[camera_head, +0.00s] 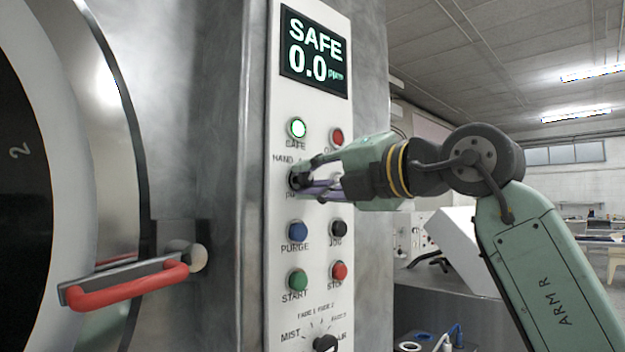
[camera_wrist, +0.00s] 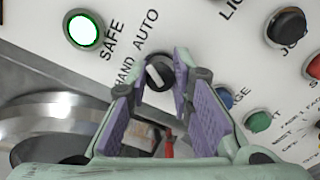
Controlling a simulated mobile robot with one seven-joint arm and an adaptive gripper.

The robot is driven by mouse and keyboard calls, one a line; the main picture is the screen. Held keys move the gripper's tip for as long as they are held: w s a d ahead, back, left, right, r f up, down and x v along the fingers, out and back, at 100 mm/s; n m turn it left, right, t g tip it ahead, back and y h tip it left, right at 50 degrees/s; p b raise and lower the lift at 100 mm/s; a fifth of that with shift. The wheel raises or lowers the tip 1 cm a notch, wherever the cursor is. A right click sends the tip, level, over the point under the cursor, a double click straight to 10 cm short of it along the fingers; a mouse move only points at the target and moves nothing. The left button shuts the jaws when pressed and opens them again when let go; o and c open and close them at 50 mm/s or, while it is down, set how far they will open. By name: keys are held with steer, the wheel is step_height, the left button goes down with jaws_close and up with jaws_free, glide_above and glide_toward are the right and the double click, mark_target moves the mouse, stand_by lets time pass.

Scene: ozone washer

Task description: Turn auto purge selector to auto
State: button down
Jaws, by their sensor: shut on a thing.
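The auto purge selector (camera_wrist: 159,71) is a round black knob with a pale mark, below the HAND and AUTO lettering on the white panel. In the head view the selector (camera_head: 293,180) shows only at its left edge, behind my fingers. My gripper (camera_wrist: 160,76) reaches in from the right, its purple-padded fingers on either side of the knob and shut on it. The gripper (camera_head: 304,180) covers part of the lettering in the head view. I cannot tell clearly which label the mark points to.
A lit green SAFE lamp (camera_head: 297,128) and a red button (camera_head: 336,136) sit above. Blue PURGE (camera_head: 297,231), black JOG (camera_head: 338,228), green START (camera_head: 297,280) and red STOP (camera_head: 339,271) buttons sit below. A red door handle (camera_head: 130,287) juts out at left.

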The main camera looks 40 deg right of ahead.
stand_by(0.3)
steer(key=c, duration=1.4)
jaws_free()
steer(key=shift+c, duration=0.2)
steer(key=s+d, duration=0.1)
steer(key=s, duration=1.1)
